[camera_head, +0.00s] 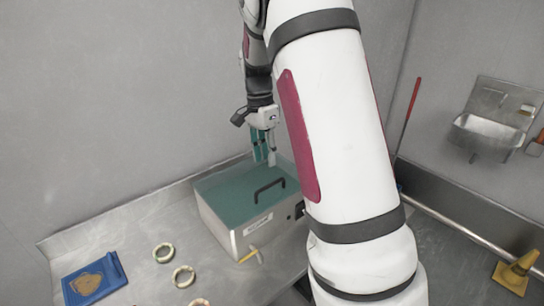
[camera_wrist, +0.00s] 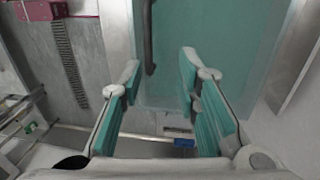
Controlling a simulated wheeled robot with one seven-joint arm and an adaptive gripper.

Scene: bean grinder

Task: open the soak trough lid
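The soak trough is a metal box (camera_head: 225,238) on the steel counter, with a flat teal lid (camera_head: 236,196) that lies closed on top. A black bar handle (camera_head: 268,187) stands up from the lid. My gripper (camera_head: 266,158) is above the far side of the lid, pointing down, apart from the handle. In the wrist view my gripper (camera_wrist: 160,72) is open and empty, its two teal-padded fingers spread. The dark handle (camera_wrist: 149,40) shows ahead of the gap between the fingertips, over the teal lid (camera_wrist: 225,45). My arm hides part of the trough's right side.
A blue tray (camera_head: 118,268) with a brown piece lies at the counter's left. Several pale rings (camera_head: 183,276) lie in front of the trough. A small yellow object (camera_head: 250,255) is at its front. A wall sink (camera_head: 490,130) and a yellow cone (camera_head: 515,272) are at right.

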